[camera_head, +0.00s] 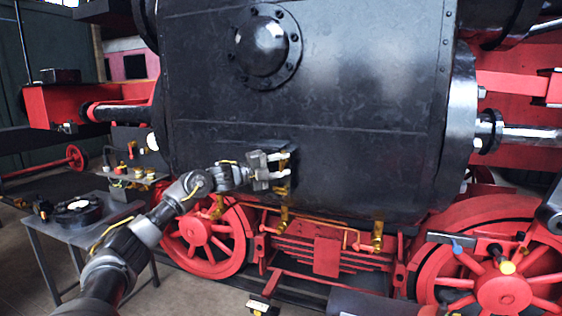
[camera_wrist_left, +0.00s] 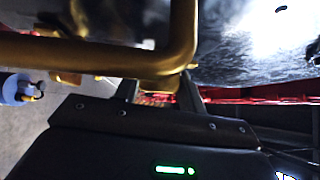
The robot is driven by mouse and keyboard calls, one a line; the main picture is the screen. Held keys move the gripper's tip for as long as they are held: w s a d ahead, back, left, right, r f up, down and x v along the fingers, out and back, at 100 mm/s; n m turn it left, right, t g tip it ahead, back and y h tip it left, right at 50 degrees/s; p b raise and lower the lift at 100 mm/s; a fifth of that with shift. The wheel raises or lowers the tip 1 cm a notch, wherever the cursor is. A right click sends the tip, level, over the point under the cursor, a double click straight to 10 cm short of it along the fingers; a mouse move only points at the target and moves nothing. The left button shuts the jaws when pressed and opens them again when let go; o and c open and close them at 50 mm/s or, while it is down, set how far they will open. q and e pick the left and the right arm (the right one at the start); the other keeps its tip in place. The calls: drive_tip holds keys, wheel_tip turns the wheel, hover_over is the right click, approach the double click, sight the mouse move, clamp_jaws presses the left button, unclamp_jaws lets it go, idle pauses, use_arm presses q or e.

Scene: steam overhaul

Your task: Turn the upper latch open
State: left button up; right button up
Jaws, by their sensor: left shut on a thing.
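The upper latch (camera_head: 284,156) shows as a small brass-coloured piece low on the side of the big black cylinder (camera_head: 330,110). My left gripper (camera_head: 282,168) is shut on it, in front of a dark plate on the cylinder's side. The fingers hide most of the latch, so its exact angle is hard to tell. In the left wrist view, a bent brass bar (camera_wrist_left: 181,45) crosses close in front of the fingers (camera_wrist_left: 160,88), and its bend hides the fingertips.
Red wheels (camera_head: 503,288) and brass cocks (camera_head: 377,236) lie below the cylinder. A brass pipe (camera_head: 310,222) runs along its underside. A grey table (camera_head: 85,238) with a dark round part stands at the left. Open floor shows at the lower left.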

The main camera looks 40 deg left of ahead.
use_arm(q)
drive_tip(key=shift+f, duration=0.25)
idle(0.3)
drive_tip(key=o, duration=1)
drive_tip(key=shift+r, duration=0.1)
drive_tip(key=shift+c, duration=0.2)
drive_tip(key=shift+s+a, duration=0.15)
drive_tip(key=shift+s, duration=0.15)
drive_tip(key=b+v, duration=0.7)
drive_tip(key=v, duration=0.3)
drive_tip(key=shift+r, duration=0.15)
